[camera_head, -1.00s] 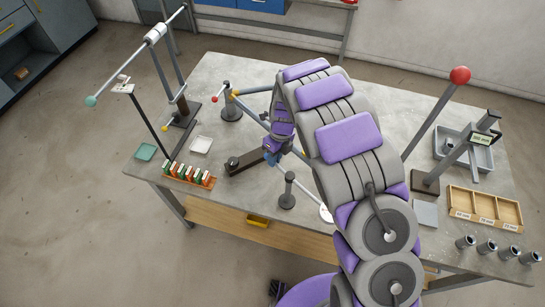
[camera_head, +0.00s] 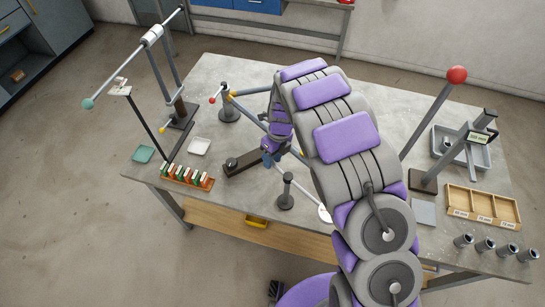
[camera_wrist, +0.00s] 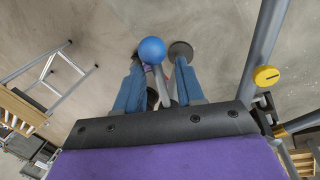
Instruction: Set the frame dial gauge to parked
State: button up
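My gripper (camera_wrist: 158,68) is low over the middle of the table in the head view, mostly hidden by my arm. In the wrist view its two blue fingers stand apart. A blue ball (camera_wrist: 152,50) on a thin grey stem shows at the fingertips, overlapping the left finger, with a gap to the right one. I cannot clearly pick out the dial gauge.
A tall stand with a crossbar (camera_head: 124,62) is at the left, near a rack of coloured pieces (camera_head: 188,176). A red-topped lever (camera_head: 456,75), a stand with a display (camera_head: 478,136) and a wooden tray (camera_head: 482,205) are at the right. A yellow knob (camera_wrist: 266,76) sits right of my fingers.

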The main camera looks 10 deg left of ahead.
jog(key=v, duration=1.7)
jog(key=shift+w, duration=0.2)
jog(key=shift+a+r, duration=0.1)
jog(key=shift+r, duration=0.05)
jog(key=s+d+r+n+h+b, duration=0.1)
jog(key=s+d+r+n+b, duration=0.2)
jog(key=s+d+n+b, duration=0.9)
jog(key=s+d+f+n, duration=0.2)
jog(key=s+d+n, duration=0.1)
jog(key=s, duration=0.5)
jog(key=s+d+f+n+b, duration=0.1)
jog(key=s+d+f+n, duration=0.2)
jog(key=s, duration=0.5)
jog(key=s+d+f+n, duration=0.3)
jog(key=s+d+n, duration=0.2)
jog(key=s, duration=0.3)
jog(key=shift+s+n, duration=0.35)
jog(key=shift+n, duration=0.45)
